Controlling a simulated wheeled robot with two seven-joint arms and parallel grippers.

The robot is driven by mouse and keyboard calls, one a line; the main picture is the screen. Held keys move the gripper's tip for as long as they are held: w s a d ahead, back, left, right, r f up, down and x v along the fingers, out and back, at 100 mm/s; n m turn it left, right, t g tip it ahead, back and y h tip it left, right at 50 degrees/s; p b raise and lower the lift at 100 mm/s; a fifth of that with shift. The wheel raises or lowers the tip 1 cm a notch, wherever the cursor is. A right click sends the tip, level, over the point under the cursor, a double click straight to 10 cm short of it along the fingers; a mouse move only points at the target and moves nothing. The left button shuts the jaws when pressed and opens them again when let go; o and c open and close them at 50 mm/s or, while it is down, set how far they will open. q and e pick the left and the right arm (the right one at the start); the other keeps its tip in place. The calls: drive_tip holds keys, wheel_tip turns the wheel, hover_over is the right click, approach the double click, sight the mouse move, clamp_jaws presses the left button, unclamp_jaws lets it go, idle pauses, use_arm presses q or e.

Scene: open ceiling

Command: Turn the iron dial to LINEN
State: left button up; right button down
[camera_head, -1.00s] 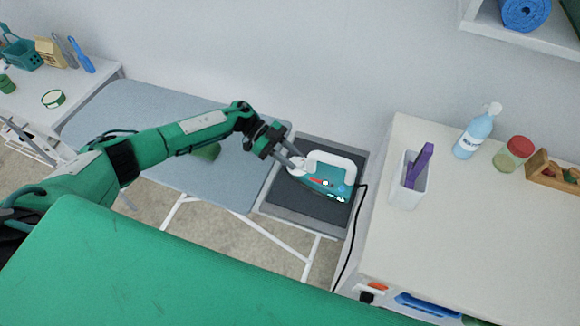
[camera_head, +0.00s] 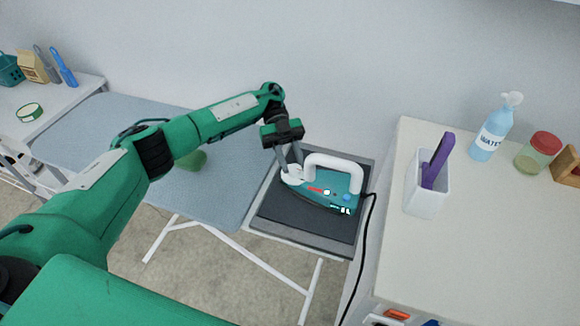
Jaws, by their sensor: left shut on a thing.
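The iron (camera_head: 335,190) has a teal body and a white handle and lies on the dark rest pad (camera_head: 292,212) at the right end of the ironing board. Its white dial (camera_head: 293,175) is at the iron's left end. My left gripper (camera_head: 291,168) points down at that end, its fingers shut on the dial. The fingers partly cover the dial, and its markings and setting are too small to read. A red mark, a white spot and a blue button show on the iron's side. My right gripper is out of view.
A black cord (camera_head: 368,250) runs down from the iron beside the right-hand cabinet (camera_head: 480,230). On it stand a white holder (camera_head: 427,195) with a purple item, a spray bottle (camera_head: 493,128) and a red-lidded jar (camera_head: 538,154). The blue board (camera_head: 90,135) is mostly clear.

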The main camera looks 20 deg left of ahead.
use_arm(q)
drive_tip(key=shift+f+y, duration=0.1)
drive_tip(key=shift+y, duration=0.2)
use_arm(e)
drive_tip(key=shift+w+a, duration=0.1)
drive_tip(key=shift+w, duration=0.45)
use_arm(q)
drive_tip(key=shift+d+g, duration=0.1)
drive_tip(key=shift+g, duration=0.2)
drive_tip(key=o, duration=1)
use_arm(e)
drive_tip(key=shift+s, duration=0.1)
